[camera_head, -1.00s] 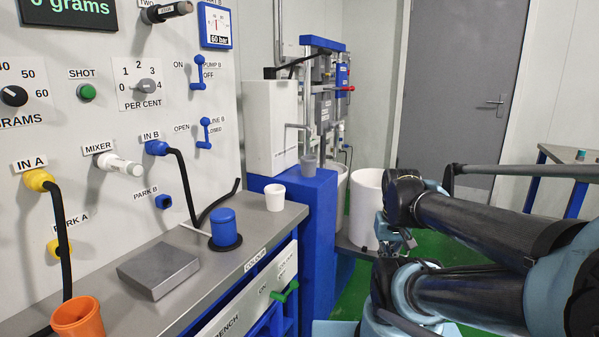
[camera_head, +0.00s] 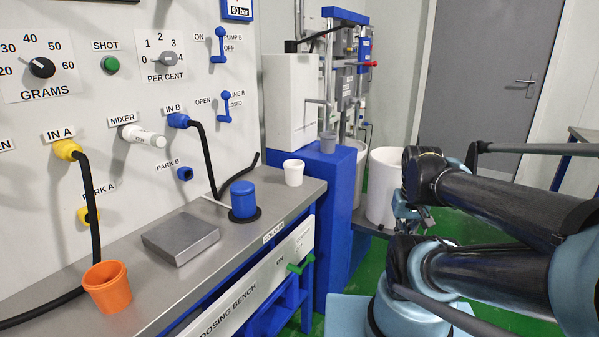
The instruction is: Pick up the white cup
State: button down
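The white cup (camera_head: 293,173) is small and stands upright on the grey metal bench top (camera_head: 285,205), near its far right end. It stands to the right of and behind a blue lidded pot (camera_head: 244,198), apart from it. My arm is folded at the right of the picture, well away from the cup. A small dark and teal part at the arm's left end may be my gripper (camera_head: 410,212). It is partly hidden by the arm links, and its fingers cannot be made out. Nothing touches the cup.
An orange cup (camera_head: 108,290) and a flat grey scale (camera_head: 181,238) stand on the bench. A black hose hangs from the panel behind the pot. A large white bin (camera_head: 382,188) stands beyond.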

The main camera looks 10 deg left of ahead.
aim_at(293, 168)
jog(key=u, duration=0.35)
jog(key=k, duration=1.4)
jog(key=z, duration=0.45)
jog(key=i, duration=1)
